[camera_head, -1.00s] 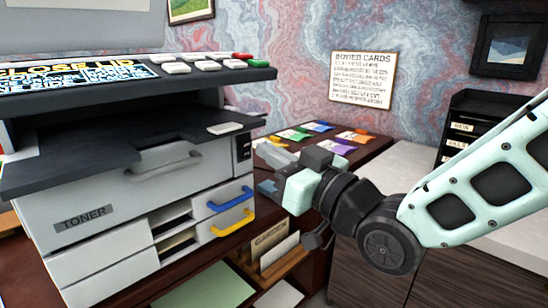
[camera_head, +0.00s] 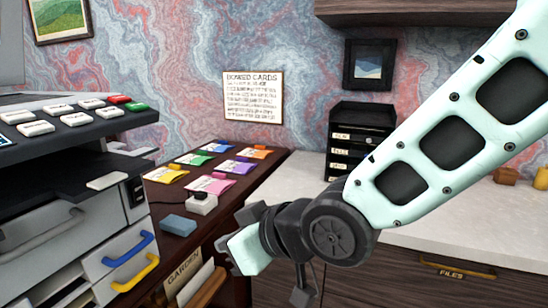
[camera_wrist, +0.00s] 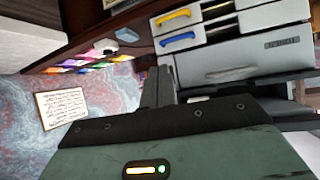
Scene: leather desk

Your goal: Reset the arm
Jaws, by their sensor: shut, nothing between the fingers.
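My arm reaches in from the right in the head view, and its mint-coloured wrist end bends down to the left. My gripper (camera_wrist: 158,88) shows in the wrist view as dark fingers closed together, with nothing between them. In the head view my gripper is mostly hidden behind the wrist, in front of the dark wooden desk (camera_head: 262,172). I see no contact between the gripper and anything.
The printer (camera_head: 60,235) stands at left with a blue handle (camera_head: 128,250) and a yellow handle (camera_head: 137,273). Several coloured card packs (camera_head: 234,167), a blue block (camera_head: 178,225) and a small white device (camera_head: 202,203) lie on the desk. A black organizer (camera_head: 352,140) stands on the pale counter (camera_head: 440,210).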

